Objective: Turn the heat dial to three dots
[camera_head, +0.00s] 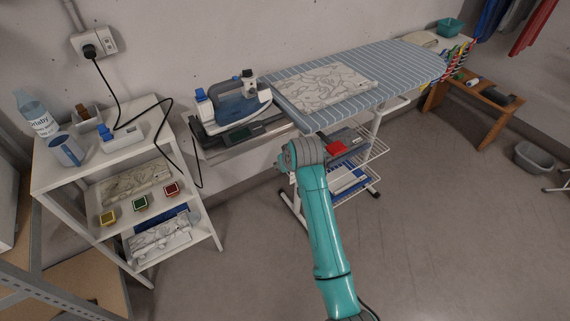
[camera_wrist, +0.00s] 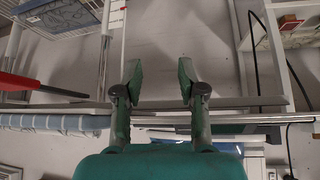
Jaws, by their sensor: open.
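The iron (camera_head: 240,103) is blue and white and rests on its dark stand at the left end of the ironing board (camera_head: 310,118). White knob-like parts with blue tops stand up on it, but I cannot make out a heat dial or any dots. My gripper (camera_wrist: 160,78) is open and empty in the wrist view, its two fingers apart with nothing between them. In the head view my teal arm reaches up to just below the board's left end, and the gripper itself cannot be made out there.
A white shelf unit (camera_head: 77,172) at left holds a bottle (camera_head: 37,112), a blue jug (camera_head: 68,150) and a power strip (camera_head: 122,137). A black cord hangs from the wall socket (camera_head: 95,46). A wire rack with a red item (camera_head: 337,148) stands under the board.

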